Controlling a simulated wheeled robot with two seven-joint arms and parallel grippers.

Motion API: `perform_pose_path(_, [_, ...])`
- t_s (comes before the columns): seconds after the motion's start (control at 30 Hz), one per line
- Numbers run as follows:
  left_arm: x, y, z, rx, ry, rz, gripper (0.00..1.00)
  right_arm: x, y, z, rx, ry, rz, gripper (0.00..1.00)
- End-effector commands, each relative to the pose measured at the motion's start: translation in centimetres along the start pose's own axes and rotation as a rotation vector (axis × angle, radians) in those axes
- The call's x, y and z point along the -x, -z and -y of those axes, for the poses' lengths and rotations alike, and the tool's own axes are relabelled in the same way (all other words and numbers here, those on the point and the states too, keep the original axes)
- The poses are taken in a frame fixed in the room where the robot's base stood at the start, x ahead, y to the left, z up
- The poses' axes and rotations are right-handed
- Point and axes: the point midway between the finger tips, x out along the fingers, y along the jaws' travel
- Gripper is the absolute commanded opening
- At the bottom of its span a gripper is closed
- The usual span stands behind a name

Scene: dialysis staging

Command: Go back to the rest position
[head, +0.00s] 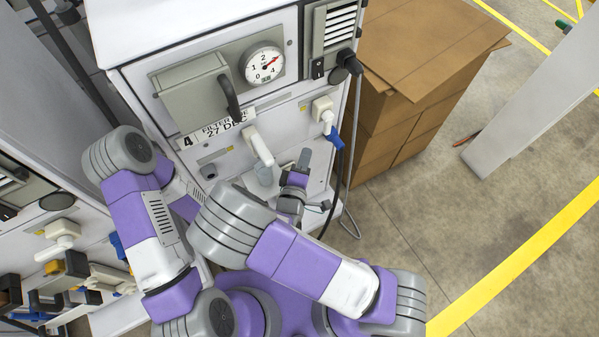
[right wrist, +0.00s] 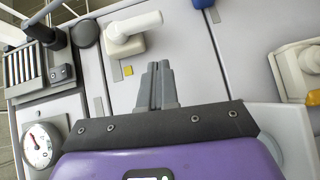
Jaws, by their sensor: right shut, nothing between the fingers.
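My right gripper (head: 304,160) is in front of the lower panel of the white dialysis machine (head: 285,128), just right of a white lever handle (head: 258,146). In the right wrist view its two grey fingers (right wrist: 159,86) are together with nothing between them. I cannot tell whether the fingertips touch the panel. My left arm is folded at the left in the head view. Its gripper does not show; my right arm covers that area.
A white-and-blue connector (head: 324,112) and a hanging cable are right of my right gripper. A gauge (head: 262,65) and a grey box with a handle (head: 193,97) are above. Cardboard boxes (head: 415,50) stand at the right. Floor is clear at lower right.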

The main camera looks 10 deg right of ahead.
Motion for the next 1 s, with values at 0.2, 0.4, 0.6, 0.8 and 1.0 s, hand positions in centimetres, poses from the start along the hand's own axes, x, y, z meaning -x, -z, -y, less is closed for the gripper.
perform_pose_path(0.2, [0.6, 0.0, -0.2, 0.0, 0.0, -0.001, 0.43, 4.2, 0.1, 0.3, 0.001, 0.0, -0.005, 0.0])
perform_pose_path(0.4, [0.8, 0.0, -0.3, 0.0, 0.0, -0.001, 0.43, 5.9, 0.1, 0.5, 0.0, -0.001, -0.003, 0.0])
perform_pose_path(0.6, [0.8, 0.0, -0.3, 0.0, 0.0, 0.0, 0.43, 5.9, -0.1, 0.9, -0.009, 0.02, 0.003, 0.0])
perform_pose_path(0.8, [1.3, 0.0, -0.5, 0.0, 0.0, 0.0, 0.43, 4.3, -2.2, 5.5, -0.139, 0.259, 0.071, 0.0])
perform_pose_path(1.0, [1.9, -0.1, -0.7, 0.0, 0.0, 0.0, 0.43, 4.6, -5.0, 12.0, -0.4, 0.625, 0.226, 0.0])
